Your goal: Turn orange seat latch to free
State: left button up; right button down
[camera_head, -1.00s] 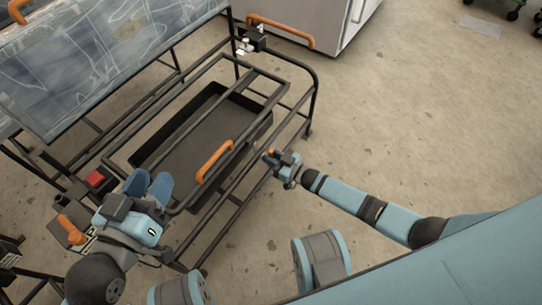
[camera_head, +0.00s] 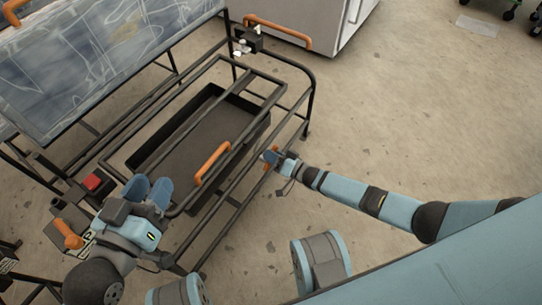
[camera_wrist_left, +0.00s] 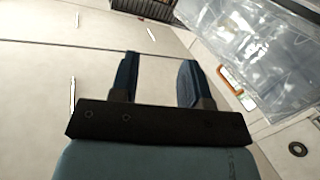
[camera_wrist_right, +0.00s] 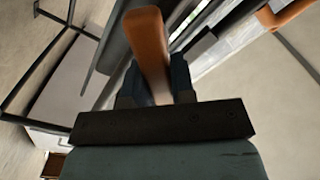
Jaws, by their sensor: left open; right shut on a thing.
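My right gripper (camera_head: 272,158) is at the near right rail of the black frame and is shut on a small orange latch (camera_head: 268,167). In the right wrist view the latch shows as an orange bar (camera_wrist_right: 148,45) between the fingers, pointing away from the palm. The fingers hide part of it, and I cannot tell its exact turn angle. My left gripper (camera_head: 149,190) is open and empty, over the frame's near left corner. In the left wrist view its two fingers (camera_wrist_left: 158,82) stand apart with nothing between them.
The black tubular frame (camera_head: 312,98) holds a dark tray (camera_head: 150,165). An orange handle (camera_head: 212,163) sits on its front rail. A clear panel (camera_head: 100,70) stands behind. A red button (camera_head: 93,182) and an orange knob (camera_head: 68,234) are at left.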

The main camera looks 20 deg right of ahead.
jog(key=shift+d+f+m, duration=0.1)
jog(key=shift+f+m, duration=0.05)
jog(key=shift+m, duration=0.35)
jog(key=m, duration=0.1)
jog(key=m+b, duration=0.1)
jog(key=m, duration=0.1)
jog(key=shift+w+d+f, duration=0.15)
jog(key=shift+d+f, duration=0.05)
jog(key=shift+f, duration=0.2)
jog(key=m, duration=0.1)
jog(key=m+b, duration=0.1)
jog(key=m, duration=0.1)
jog(key=shift+f+m+b, duration=0.3)
pick_arm(q)
jog(key=shift+w+a+r+m+t+b, duration=0.15)
jog(key=shift+w+a+m+t, duration=0.15)
jog(key=shift+w+m, duration=0.2)
jog(key=shift+w+a+f+m+t+b, duration=0.15)
jog(key=shift+w+a+m+t, duration=0.1)
jog(key=shift+w+m, duration=0.25)
pick_arm(e)
jog(key=shift+f+m, duration=0.1)
jog(key=shift+m, duration=0.6)
pick_arm(q)
jog(key=shift+s+r, duration=0.1)
jog(key=shift+r+h, duration=0.1)
jog(key=shift+h, duration=0.2)
pick_arm(e)
jog(key=c, duration=1)
grip_release()
